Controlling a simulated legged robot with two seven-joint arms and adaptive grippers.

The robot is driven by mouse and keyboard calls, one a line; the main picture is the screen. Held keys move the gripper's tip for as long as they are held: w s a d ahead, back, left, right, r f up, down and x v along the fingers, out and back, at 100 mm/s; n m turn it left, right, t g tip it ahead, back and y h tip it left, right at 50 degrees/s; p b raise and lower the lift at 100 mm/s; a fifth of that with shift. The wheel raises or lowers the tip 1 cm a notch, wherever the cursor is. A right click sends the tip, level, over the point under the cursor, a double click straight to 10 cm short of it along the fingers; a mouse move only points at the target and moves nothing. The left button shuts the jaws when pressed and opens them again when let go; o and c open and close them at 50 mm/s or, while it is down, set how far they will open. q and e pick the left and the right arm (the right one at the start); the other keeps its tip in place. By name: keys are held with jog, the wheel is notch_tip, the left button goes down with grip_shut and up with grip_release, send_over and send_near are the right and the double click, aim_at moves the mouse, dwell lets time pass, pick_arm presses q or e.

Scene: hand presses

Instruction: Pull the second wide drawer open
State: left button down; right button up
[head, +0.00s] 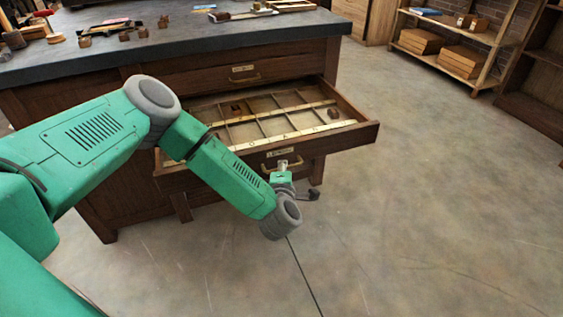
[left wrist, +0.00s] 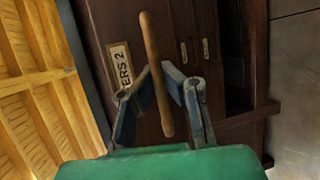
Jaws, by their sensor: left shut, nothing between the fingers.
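The second wide drawer (head: 348,138) is pulled out from the cabinet in the head view, its divided inside showing. In the left wrist view its dark wooden front (left wrist: 108,18) has a label (left wrist: 120,66) reading "ERS 2" and a brown bar handle (left wrist: 153,40). My left gripper (head: 284,165) is at the middle of this front, partly hidden by its own wrist. My right gripper is out of view.
A closed wide drawer (head: 290,68) lies above, under the dark worktop (head: 180,48) with tools and small blocks. A few small brown pieces (head: 235,111) lie in the open drawer. Shelves with wooden boxes (head: 462,61) stand at the back right. The floor (head: 440,190) on the right is clear.

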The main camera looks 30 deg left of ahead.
pick_arm(q)
jog(key=shift+s+d+f, duration=0.1)
jog(key=shift+s+d, duration=0.2)
jog(key=shift+s, duration=0.05)
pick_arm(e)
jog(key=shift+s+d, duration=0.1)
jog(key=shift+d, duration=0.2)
pick_arm(q)
jog(key=shift+a, duration=0.1)
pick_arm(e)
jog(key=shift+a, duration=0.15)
pick_arm(q)
jog(key=c, duration=1.6)
grip_release()
jog(key=shift+c, duration=0.2)
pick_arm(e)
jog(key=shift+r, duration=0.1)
pick_arm(q)
jog(key=v, duration=1.1)
jog(key=shift+s+d, duration=0.25)
jog(key=shift+s, duration=0.1)
